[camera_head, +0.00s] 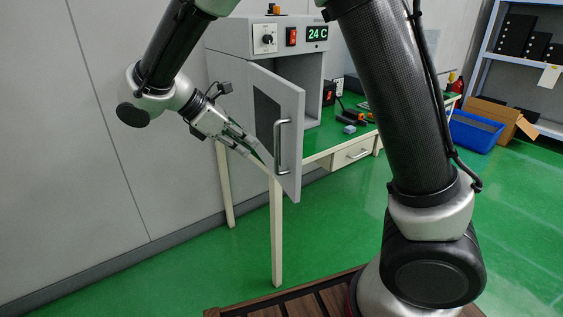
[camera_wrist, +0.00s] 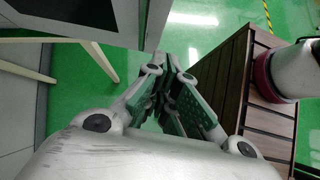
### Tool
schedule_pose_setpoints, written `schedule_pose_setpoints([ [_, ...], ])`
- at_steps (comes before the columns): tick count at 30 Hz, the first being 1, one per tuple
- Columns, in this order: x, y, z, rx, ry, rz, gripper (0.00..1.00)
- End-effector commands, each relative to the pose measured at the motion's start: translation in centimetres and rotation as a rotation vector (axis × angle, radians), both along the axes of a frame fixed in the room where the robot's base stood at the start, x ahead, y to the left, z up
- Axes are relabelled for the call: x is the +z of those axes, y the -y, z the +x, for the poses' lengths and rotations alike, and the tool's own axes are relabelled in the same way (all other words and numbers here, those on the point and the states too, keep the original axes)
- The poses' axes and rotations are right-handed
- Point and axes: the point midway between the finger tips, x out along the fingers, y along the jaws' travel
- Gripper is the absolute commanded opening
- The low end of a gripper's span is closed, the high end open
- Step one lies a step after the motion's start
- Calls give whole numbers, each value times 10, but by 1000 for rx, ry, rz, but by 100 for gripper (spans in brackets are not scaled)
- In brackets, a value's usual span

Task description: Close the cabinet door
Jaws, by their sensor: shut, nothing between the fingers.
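The grey cabinet (camera_head: 264,38) stands on a green-topped table, with its door (camera_head: 289,104) swung wide open toward the front. The door has a dark inset panel and a silver bar handle (camera_head: 281,146). My gripper (camera_head: 248,146) is at the left of the door, on the face away from the handle or close to its edge. I cannot tell whether it touches. In the wrist view my gripper's fingers (camera_wrist: 172,75) are closed together and empty. The door's grey face and edge (camera_wrist: 142,22) show at the upper left there.
The table (camera_head: 318,152) holds small tools and blocks (camera_head: 349,129) right of the cabinet. A blue bin (camera_head: 474,131), a cardboard box (camera_head: 522,120) and a shelf stand at the right. The wall is close at the left. Green floor is clear in front of the table.

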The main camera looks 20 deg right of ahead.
Motion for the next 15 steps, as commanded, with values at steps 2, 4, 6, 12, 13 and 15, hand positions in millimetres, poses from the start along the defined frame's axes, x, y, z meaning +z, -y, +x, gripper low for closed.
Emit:
schedule_pose_setpoints([
  [2, -4, -11, 2, 41, -16, -31, 0],
  [4, -7, -13, 4, 57, -21, -44, 0],
  [6, -10, -10, 4, 59, -22, -48, 0],
  [12, -33, 15, 6, 55, -23, -49, 0],
  [13, -38, 19, 7, 55, -24, -48, 0],
  [15, -49, 30, 8, 55, -24, -47, 0],
])
